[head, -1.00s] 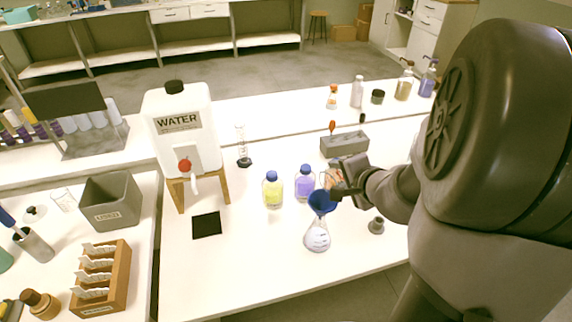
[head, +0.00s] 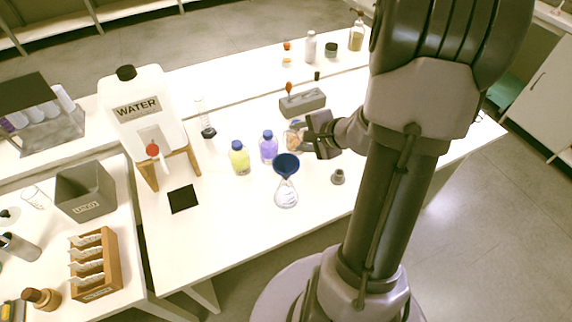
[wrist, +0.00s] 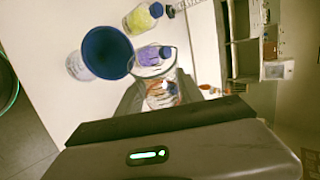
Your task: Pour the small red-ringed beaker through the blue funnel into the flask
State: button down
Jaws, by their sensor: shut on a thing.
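The blue funnel (head: 286,162) sits in the neck of the clear flask (head: 286,194), which stands upright near the table's front edge. My gripper (head: 308,137) is shut on the small clear beaker (head: 294,139), just behind and right of the funnel in the head view. The beaker's red ring is hard to make out. In the wrist view the beaker (wrist: 156,70) is beside the funnel (wrist: 106,40), and the flask (wrist: 76,67) is partly hidden under it. I cannot tell the beaker's exact tilt or its height over the table.
A purple bottle (head: 268,150) and a yellow bottle (head: 239,160) stand left of the beaker. A grey box (head: 302,103) is behind, and a small grey stopper (head: 338,177) is right of the flask.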

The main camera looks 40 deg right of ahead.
jog(key=shift+d+r+m+g+y+p, duration=0.35)
jog(key=shift+m+y+p, duration=0.45)
jog(key=shift+p, duration=2.05)
jog(key=shift+f+y+p, duration=0.2)
jog(key=shift+y+p, duration=0.2)
jog(key=shift+y, duration=0.1)
jog(key=shift+f+p, duration=0.1)
jog(key=shift+p, duration=0.35)
jog(key=f+y, duration=0.1)
jog(key=d+f+m+y, duration=0.1)
jog(key=f+y, duration=0.1)
jog(key=d+f+m+y+p, duration=0.1)
jog(key=f, duration=0.1)
jog(key=shift+w+f+g, duration=0.15)
jog(key=shift+w+g, duration=0.1)
jog(key=shift+w, duration=0.05)
